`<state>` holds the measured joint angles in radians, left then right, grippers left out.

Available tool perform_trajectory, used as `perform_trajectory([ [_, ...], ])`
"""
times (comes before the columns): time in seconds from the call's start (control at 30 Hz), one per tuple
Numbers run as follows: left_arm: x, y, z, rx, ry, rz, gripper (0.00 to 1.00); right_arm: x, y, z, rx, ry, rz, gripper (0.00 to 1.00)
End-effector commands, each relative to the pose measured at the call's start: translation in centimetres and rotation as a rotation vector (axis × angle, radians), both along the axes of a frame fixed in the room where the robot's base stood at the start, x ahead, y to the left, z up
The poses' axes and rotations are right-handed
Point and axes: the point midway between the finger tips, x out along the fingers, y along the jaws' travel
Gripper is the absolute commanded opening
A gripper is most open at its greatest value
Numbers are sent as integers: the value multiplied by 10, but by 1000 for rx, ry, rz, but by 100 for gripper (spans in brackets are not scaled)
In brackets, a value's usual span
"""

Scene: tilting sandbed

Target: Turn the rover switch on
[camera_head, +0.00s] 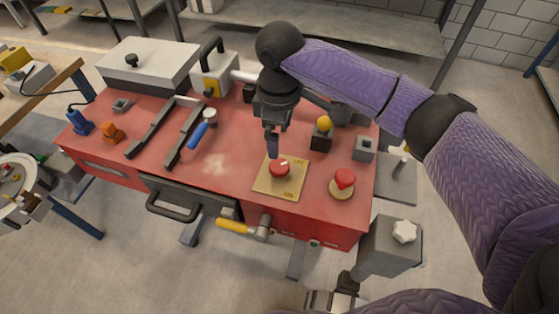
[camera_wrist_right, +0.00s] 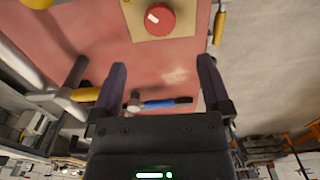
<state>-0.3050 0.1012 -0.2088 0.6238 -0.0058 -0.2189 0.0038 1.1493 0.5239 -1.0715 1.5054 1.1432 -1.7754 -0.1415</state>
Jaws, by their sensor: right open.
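The rover switch looks to be the round red knob (camera_head: 279,168) with a white mark, on a tan square plate (camera_head: 263,186) near the front of the red bench. Small lettering on the plate is too small to read. In the right wrist view, the knob (camera_wrist_right: 160,19) and part of its plate (camera_wrist_right: 131,14) show at the top. My right gripper (camera_head: 273,146) points down just behind and above the knob in the head view. In the right wrist view its two fingers (camera_wrist_right: 163,68) are apart with nothing between them. My left gripper is not in view.
A red mushroom button (camera_head: 344,179) stands right of the plate. A yellow ball on a dark block (camera_head: 320,139) is behind it. A blue-handled tool (camera_head: 198,134) and dark rails (camera_head: 180,140) lie left. A yellow-handled lever (camera_head: 235,227) sticks out in front.

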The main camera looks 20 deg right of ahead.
Motion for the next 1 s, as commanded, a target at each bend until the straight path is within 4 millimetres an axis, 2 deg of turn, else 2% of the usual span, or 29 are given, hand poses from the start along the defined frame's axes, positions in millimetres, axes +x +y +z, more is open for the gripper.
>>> perform_trajectory([
  [0.3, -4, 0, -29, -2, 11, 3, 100, 0, 0, -72, -1, 3, 0, 98],
  [0.4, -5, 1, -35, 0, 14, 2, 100, 0, 0, -88, -1, 2, 0, 98],
  [0.53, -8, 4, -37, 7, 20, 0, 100, 0, 0, -97, -1, -1, 1, 98],
  [0.77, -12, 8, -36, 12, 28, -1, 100, 0, 0, -97, 0, -1, 1, 98],
  [1.0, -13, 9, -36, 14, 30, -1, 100, 0, 0, -97, 0, -1, 1, 50],
])
